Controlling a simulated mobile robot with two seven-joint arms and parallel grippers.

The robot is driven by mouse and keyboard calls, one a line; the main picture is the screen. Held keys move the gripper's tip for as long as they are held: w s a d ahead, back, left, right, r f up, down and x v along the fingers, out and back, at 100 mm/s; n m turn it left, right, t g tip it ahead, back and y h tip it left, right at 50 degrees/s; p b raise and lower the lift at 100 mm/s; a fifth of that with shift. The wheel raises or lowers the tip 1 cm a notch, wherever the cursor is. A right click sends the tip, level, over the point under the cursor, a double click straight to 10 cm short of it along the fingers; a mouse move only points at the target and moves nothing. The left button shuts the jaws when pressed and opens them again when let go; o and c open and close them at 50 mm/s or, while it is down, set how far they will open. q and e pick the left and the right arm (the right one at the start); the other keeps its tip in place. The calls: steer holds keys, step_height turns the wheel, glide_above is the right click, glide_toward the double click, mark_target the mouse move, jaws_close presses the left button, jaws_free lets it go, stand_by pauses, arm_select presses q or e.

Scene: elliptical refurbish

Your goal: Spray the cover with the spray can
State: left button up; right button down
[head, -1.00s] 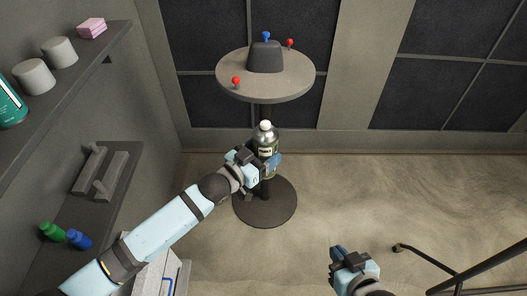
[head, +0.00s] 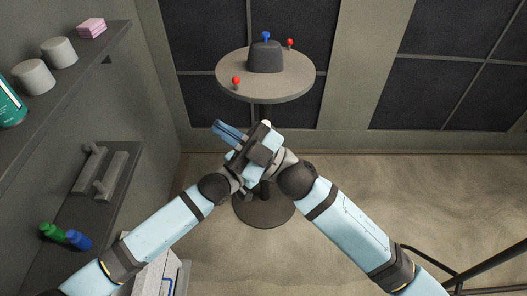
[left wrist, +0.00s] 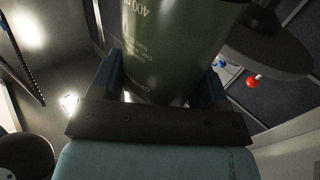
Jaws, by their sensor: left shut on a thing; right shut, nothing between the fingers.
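The cover, a dark grey block (head: 265,57), stands on the round table (head: 232,84) with a blue-topped piece above it. My left gripper (left wrist: 160,82) is shut on the green spray can (left wrist: 178,40), one finger on each side of it in the left wrist view. In the head view the can and the left fingers are hidden behind my right gripper (head: 224,129). The right gripper is shut and empty, in front of and below the table. It overlaps the left hand in the picture; I cannot tell whether it touches the can.
The left wall has shelves (head: 110,52) with grey rolls (head: 60,52), a pink stack (head: 91,28) and green (head: 52,232) and blue (head: 79,239) bottles. Open floor (head: 400,200) lies to the right.

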steer(key=s+a+r+n+g+h, duration=0.2)
steer(key=s+a+n+g+h, duration=0.3)
steer(key=n+g, duration=0.8)
steer(key=w+d+f+n+h, duration=0.1)
steer(key=w+f+n+h, duration=0.3)
steer(key=h, duration=0.7)
steer(key=w+d+r+m+t+h, duration=0.4)
steer(key=w+d+t+h, duration=0.3)
steer(key=w+d, duration=0.55)
steer(key=shift+g+h, duration=0.3)
steer(key=shift+g, duration=0.1)
steer(key=shift+w+a+f, duration=0.15)
steer(key=shift+a+f, duration=0.1)
steer(key=shift+f, duration=0.9)
steer(key=shift+w+a+f, duration=0.2)
steer(key=shift+a+f, duration=0.05)
steer(key=shift+f, duration=0.95)
steer(key=shift+w+a+f, duration=0.15)
steer(key=shift+a+f, duration=0.1)
steer(key=shift+f, duration=0.9)
steer(key=shift+f, duration=0.2)
